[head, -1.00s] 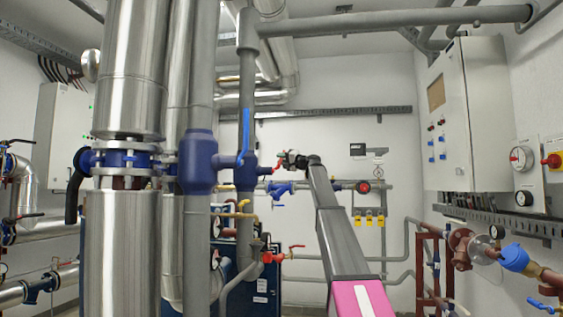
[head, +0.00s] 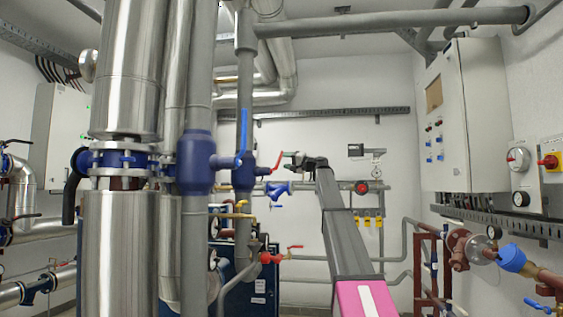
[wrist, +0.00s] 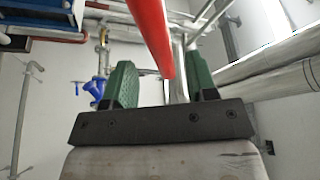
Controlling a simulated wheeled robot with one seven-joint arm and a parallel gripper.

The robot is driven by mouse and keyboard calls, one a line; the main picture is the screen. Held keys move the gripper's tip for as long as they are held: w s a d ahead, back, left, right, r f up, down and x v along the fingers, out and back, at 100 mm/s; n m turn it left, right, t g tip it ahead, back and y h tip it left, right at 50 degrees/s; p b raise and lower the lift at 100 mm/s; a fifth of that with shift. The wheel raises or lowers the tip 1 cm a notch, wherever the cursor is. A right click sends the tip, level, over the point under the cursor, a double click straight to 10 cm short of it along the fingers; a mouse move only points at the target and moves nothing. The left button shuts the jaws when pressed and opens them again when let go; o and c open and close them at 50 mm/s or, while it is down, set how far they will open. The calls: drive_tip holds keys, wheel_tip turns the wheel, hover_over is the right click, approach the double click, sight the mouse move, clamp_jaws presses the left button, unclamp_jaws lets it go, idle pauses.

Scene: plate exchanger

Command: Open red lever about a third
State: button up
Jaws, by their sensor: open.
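The red lever (head: 279,160) sits on the blue valve body at the grey vertical pipe, slanting up to the right in the head view. In the wrist view the red lever (wrist: 150,35) comes down from the top edge, its end showing between the two green fingers. My gripper (head: 288,155) is just to the right of the lever in the head view. In the wrist view my gripper (wrist: 163,85) is open, with a gap on both sides of the lever. I cannot tell the depth between lever and fingertips.
A blue lever (head: 243,132) stands upright on the grey pipe just left of the red one. A smaller red valve handle (head: 295,246) is lower down. A grey control cabinet (head: 468,120) hangs on the right wall.

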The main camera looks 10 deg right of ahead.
drive_tip(key=v, duration=0.6)
drive_tip(key=shift+s+d, duration=0.1)
